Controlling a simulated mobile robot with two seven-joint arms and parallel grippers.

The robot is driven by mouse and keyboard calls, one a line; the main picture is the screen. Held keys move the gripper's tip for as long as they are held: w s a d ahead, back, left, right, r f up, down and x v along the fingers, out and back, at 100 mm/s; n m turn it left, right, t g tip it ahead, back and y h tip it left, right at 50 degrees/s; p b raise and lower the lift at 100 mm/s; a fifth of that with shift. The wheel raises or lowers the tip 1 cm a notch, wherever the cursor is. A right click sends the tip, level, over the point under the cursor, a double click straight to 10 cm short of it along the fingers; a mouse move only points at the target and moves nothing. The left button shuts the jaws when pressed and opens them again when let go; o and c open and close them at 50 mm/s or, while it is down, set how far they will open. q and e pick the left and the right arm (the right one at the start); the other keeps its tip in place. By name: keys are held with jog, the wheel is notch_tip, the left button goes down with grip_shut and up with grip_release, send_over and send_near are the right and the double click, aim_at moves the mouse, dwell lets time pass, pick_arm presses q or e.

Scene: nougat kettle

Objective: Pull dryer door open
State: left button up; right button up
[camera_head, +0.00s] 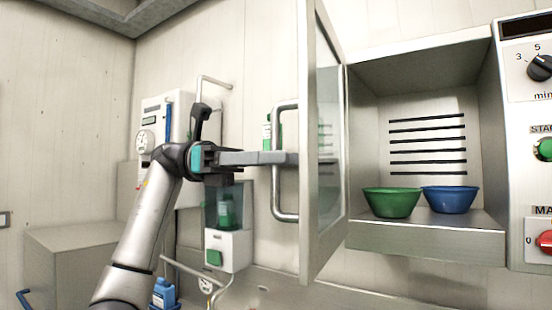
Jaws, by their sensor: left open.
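The dryer (425,240) is on the right, and its glass-paned door (311,150) stands swung open to the left of the chamber, seen nearly edge-on. A metal bar handle (277,195) is on the door's left side. My left gripper (284,158) reaches in from the left, with its fingers at the handle bar. It is open; whether the fingers touch the bar is hard to tell. A green bowl (391,203) and a blue bowl (450,199) stand inside the chamber. My right gripper is not in view.
A control panel (530,185) with a timer knob and buttons is at the right edge. Behind my arm are a wall dispenser (228,250) and pipes. A metal cabinet (75,265) stands at lower left. A blue bottle (163,293) is at the bottom.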

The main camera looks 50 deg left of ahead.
pick_arm(q)
jog(key=p+v, duration=0.8)
jog(key=v, duration=0.7)
jog(key=shift+s+a, duration=0.1)
dwell(0.7)
